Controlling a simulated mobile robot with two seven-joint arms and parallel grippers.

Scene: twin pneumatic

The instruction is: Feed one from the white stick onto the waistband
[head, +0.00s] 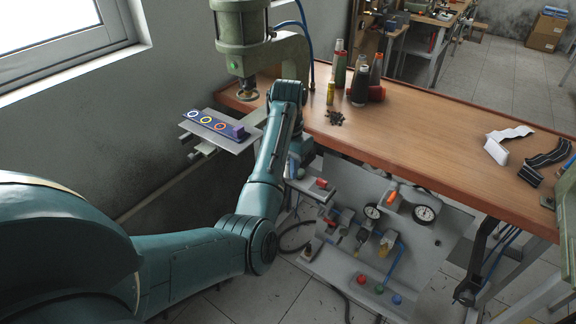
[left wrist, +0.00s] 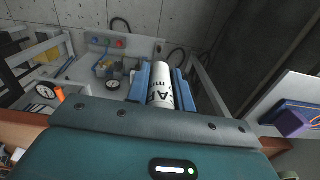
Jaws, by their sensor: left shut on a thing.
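In the left wrist view my left gripper (left wrist: 161,76) has its blue fingers shut on a white stick (left wrist: 160,94) with dark lettering. In the head view my left gripper (head: 297,160) is largely hidden behind my own arm, near the front left edge of the table, and the stick cannot be clearly made out there. On the table's right side lie a loosely folded white band (head: 497,151) and a black band with pale stripes (head: 546,158). I cannot tell which is the waistband. My right gripper is not in view.
The wooden table (head: 420,135) has a clear middle. Thread cones (head: 361,85) and small black pieces (head: 335,118) stand or lie at its left. A green press (head: 243,40) rises above a plate with a ringed purple strip (head: 208,122). A gauge panel (head: 385,235) is below.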

